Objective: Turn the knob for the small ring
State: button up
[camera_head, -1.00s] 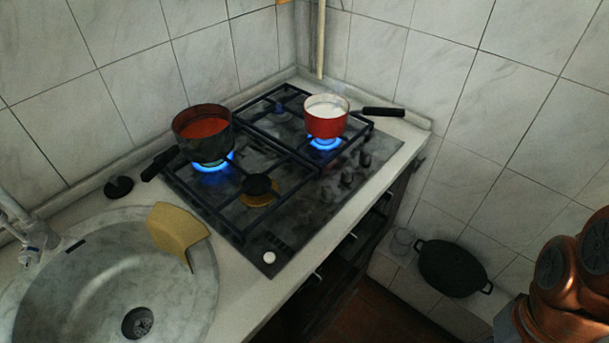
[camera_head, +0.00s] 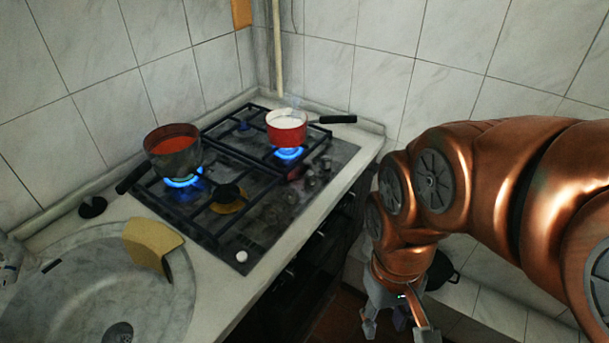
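The gas hob (camera_head: 262,225) has a row of dark knobs (camera_head: 311,178) along its right front side, small and blurred. A pale round knob or button (camera_head: 241,256) sits at its near corner. Blue flames burn under the dark pot (camera_head: 173,152) and under the red pot (camera_head: 287,127). The burner with the yellowish base (camera_head: 228,203) and the back burner (camera_head: 243,127) show no flame. I cannot tell which knob serves the small ring. My gripper (camera_head: 397,331) points down in front of the counter, right of and apart from the knobs, fingers spread and empty.
The red pot holds white liquid, the dark pot red liquid. A yellow cloth or sponge (camera_head: 148,243) hangs over the sink rim (camera_head: 188,300). A black pan (camera_head: 441,270) lies low behind my arm, partly hidden. The space above the hob's front is clear.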

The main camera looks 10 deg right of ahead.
aim_at(308, 180)
jog(key=z, duration=0.4)
jog(key=k, duration=1.05)
jog(key=z, duration=0.3)
jog(key=i, duration=1.05)
jog(key=u, duration=1.4)
jog(key=i, duration=0.6)
jog(key=u, duration=0.6)
